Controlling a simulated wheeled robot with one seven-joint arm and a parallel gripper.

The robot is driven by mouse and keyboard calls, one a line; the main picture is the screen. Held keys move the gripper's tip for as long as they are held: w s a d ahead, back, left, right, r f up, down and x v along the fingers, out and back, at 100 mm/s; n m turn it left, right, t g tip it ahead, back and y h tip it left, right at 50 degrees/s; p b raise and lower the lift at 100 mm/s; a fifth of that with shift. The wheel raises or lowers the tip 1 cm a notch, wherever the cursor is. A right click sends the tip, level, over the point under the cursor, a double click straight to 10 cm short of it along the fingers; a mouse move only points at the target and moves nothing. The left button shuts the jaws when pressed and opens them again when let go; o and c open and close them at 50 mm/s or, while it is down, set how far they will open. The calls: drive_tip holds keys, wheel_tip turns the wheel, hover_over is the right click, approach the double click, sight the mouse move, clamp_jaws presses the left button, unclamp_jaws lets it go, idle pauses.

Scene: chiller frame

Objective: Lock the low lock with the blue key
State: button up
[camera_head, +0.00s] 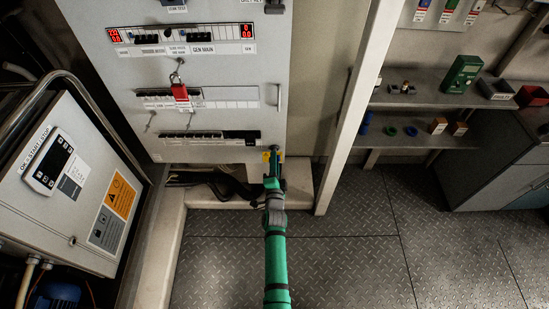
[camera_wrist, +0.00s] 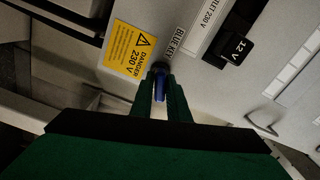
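My gripper (camera_head: 273,172) is at the lower right corner of the grey electrical cabinet. In the wrist view my gripper (camera_wrist: 162,92) has its two green fingers close on either side of the blue key (camera_wrist: 160,88), with no clear gap. The key points at a dark round lock (camera_wrist: 160,67) on the panel, below a label reading BLUE KEY (camera_wrist: 179,41). The key's tip is hidden, so its depth in the lock cannot be told. In the head view the key is hidden by my gripper.
A red padlock (camera_head: 179,91) hangs higher on the cabinet (camera_head: 225,120). Cables (camera_head: 225,184) lie below. Shelves (camera_head: 420,134) stand right; the metal floor (camera_head: 350,250) is clear.

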drive_tip(key=shift+m, duration=1.4)
drive_tip(key=shift+o, duration=1.3)
drive_tip(key=o, duration=0.7)
drive_tip(key=shift+o, duration=0.2)
